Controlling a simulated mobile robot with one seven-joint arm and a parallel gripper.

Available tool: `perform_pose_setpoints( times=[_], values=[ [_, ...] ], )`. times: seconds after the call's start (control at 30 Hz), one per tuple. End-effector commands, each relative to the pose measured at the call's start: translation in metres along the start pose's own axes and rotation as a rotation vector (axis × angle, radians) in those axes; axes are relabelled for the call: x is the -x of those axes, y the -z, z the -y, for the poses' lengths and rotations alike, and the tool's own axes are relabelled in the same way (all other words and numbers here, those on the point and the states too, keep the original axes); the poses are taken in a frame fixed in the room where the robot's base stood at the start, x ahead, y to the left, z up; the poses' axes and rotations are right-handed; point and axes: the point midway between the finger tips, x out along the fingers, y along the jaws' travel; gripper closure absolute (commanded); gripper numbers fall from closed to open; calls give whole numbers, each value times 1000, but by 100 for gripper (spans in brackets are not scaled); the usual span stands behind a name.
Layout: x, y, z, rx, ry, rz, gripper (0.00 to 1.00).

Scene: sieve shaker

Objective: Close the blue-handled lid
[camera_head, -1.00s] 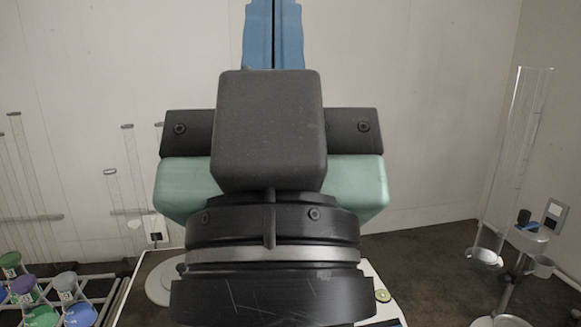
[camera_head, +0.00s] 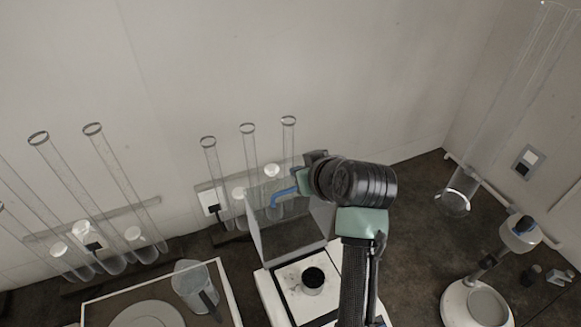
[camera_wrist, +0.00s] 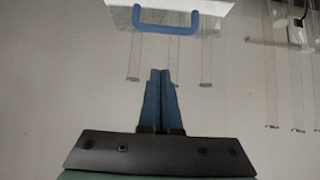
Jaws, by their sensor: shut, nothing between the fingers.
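The lid (camera_head: 283,240) is a see-through grey panelled cover, raised open over a white machine base (camera_head: 272,297). A black round part (camera_head: 313,281) sits uncovered on that base. The blue handle (camera_head: 284,196) is at the lid's upper edge, just left of my gripper's dark body. In the wrist view the blue handle (camera_wrist: 168,31) spans the top, with part of the pale lid (camera_wrist: 207,7) behind it. My gripper (camera_wrist: 160,72) has its blue fingers together and empty, below the handle in that picture and apart from it.
Tall clear tubes (camera_head: 250,160) stand along the back wall behind the lid. A framed tray (camera_head: 108,306) with a clear cup (camera_head: 190,285) is at lower left. A white stand (camera_head: 474,302) and a tall clear cylinder (camera_head: 457,196) are at right. Dark counter lies between.

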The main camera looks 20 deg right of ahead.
Motion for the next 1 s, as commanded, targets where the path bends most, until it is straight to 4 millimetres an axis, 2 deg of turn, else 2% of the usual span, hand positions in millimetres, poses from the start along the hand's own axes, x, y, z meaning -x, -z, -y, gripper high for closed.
perform_pose_setpoints(
  times=[0.17, 0.77, 1.0],
  values=[
    [-17, 0, 0, -1, 4, 6, 100],
    [-99, 0, 1, -1, 2, 3, 100],
    [-78, -22, 0, -3, 0, 2, 100]
  ],
)
